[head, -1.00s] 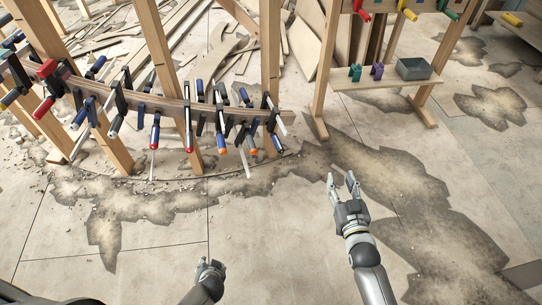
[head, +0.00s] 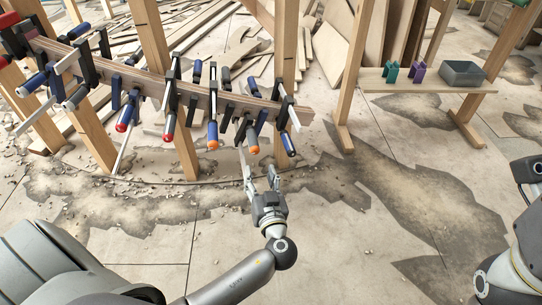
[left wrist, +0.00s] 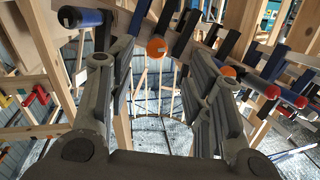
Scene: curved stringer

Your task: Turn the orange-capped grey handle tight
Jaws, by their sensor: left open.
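The orange-capped grey handle (head: 252,136) hangs from a clamp near the right end of the curved wooden stringer (head: 190,92). A blue handle with an orange cap (head: 213,134) hangs to its left. My left gripper (head: 259,176) is open and empty, below and slightly right of the grey handle, fingers pointing up and away. In the left wrist view two orange caps show. The one between the fingertips (left wrist: 157,48) appears to be the grey handle's; the other (left wrist: 228,71) is beside the right finger. The fingers appear clear of the cap. My right gripper is out of view.
Several clamps with red-capped and blue handles (head: 127,110) crowd the stringer to the left. A blue handle (head: 288,143) hangs close on the right. Wooden posts (head: 285,60) stand behind. A shelf (head: 425,86) with a grey bin (head: 462,73) is at right. Floor in front is open.

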